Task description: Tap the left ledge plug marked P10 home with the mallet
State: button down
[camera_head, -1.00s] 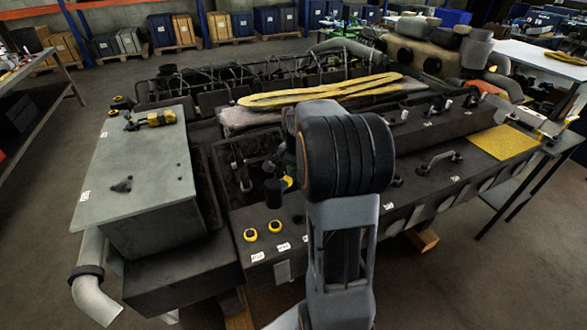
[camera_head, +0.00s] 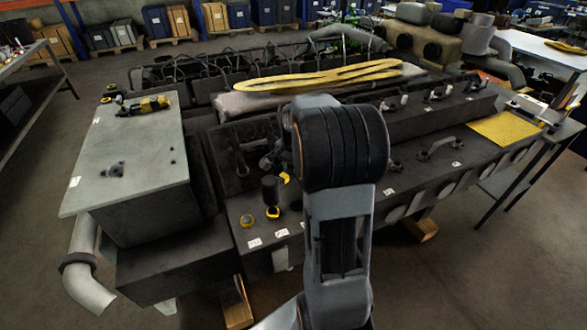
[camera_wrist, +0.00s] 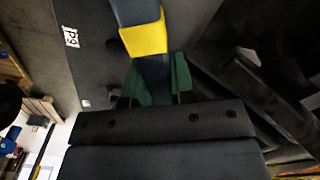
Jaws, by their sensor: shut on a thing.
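Two yellow-ringed plugs sit on the dark engine's front ledge in the head view, a left plug (camera_head: 247,221) and a right plug (camera_head: 272,212). White tags lie in front of them, a left tag (camera_head: 254,243) and a right tag (camera_head: 282,233), too small to read. The mallet's black head (camera_head: 270,188) stands just above and behind the right plug in the picture; I cannot tell if they touch. My gripper (camera_wrist: 157,85) is shut on the mallet handle, whose yellow band (camera_wrist: 145,37) shows beyond the green pads.
A grey-green box top (camera_head: 135,160) with a yellow-black tool (camera_head: 146,105) stands left of the ledge. A yellow sling (camera_head: 320,76) lies on the engine. A ledge handle (camera_head: 438,147) and a yellow mat (camera_head: 504,127) are to the right.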

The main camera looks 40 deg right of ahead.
notch_tip(320, 180, down, 6)
jog(key=b, duration=0.5)
jog(key=shift+f, duration=0.25)
jog(key=shift+r+p, duration=0.2)
jog(key=shift+p, duration=0.1)
jog(key=shift+a+r+p, duration=0.1)
jog(key=shift+r+p, duration=1.7)
jog(key=shift+r, duration=0.55)
